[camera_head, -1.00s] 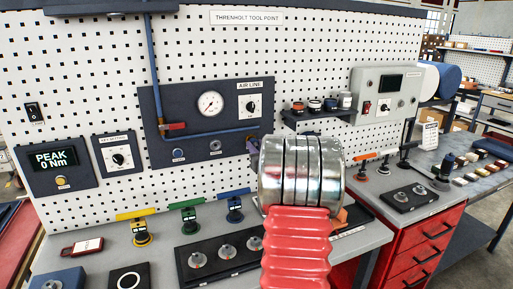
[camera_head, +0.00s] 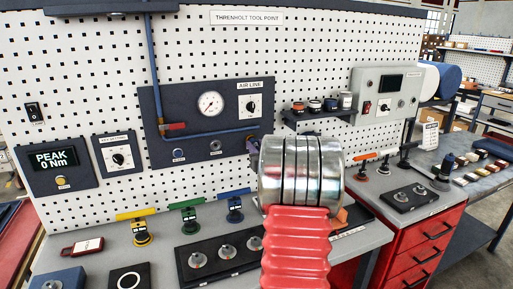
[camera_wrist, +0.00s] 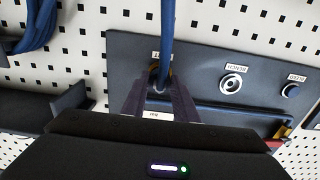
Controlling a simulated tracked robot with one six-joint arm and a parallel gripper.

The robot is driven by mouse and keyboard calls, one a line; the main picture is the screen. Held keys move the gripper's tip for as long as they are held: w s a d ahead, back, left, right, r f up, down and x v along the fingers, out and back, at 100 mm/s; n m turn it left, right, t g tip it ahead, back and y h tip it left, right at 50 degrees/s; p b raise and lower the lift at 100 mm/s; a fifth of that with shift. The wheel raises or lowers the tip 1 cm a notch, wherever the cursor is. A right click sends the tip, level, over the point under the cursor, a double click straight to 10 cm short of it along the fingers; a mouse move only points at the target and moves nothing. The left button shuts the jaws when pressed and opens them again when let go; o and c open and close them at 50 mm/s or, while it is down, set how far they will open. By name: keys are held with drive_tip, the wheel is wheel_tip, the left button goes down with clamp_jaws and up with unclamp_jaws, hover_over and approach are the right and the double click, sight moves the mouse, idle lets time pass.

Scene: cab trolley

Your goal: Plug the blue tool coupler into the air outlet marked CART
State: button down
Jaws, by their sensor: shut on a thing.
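My gripper (camera_wrist: 158,88) is shut on the end of a blue hose (camera_wrist: 168,30), where the blue tool coupler (camera_wrist: 157,75) is mostly hidden between the dark fingers. The fingertips are close in front of the dark air panel (camera_wrist: 215,52). A small label above them is partly covered by the hose and unreadable; any outlet behind the fingers is hidden. A silver outlet (camera_wrist: 232,84) labelled BENCH is free to the right, in a view that is upside down. In the head view, my arm hides most of my gripper (camera_head: 253,146), at the panel's lower right corner.
The panel also carries a gauge (camera_head: 210,104), an AIR LINE dial (camera_head: 251,105) and a blue button (camera_head: 178,154). A shelf with small jars (camera_head: 315,106) is to the right. Coloured tools on stands and a dark socket tray (camera_head: 215,258) occupy the bench below.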

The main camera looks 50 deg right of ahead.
drive_tip(key=shift+w+d, duration=0.15)
drive_tip(key=shift+w, duration=0.15)
drive_tip(key=c, duration=1.3)
unclamp_jaws()
drive_tip(key=shift+c, duration=0.2)
drive_tip(key=shift+s, duration=0.1)
drive_tip(key=v, duration=1.3)
drive_tip(key=shift+s+a, duration=0.2)
drive_tip(key=shift+s, duration=0.05)
drive_tip(key=shift+o, duration=0.2)
drive_tip(key=shift+f, duration=0.1)
drive_tip(key=o, duration=1.1)
drive_tip(key=shift+o, duration=0.2)
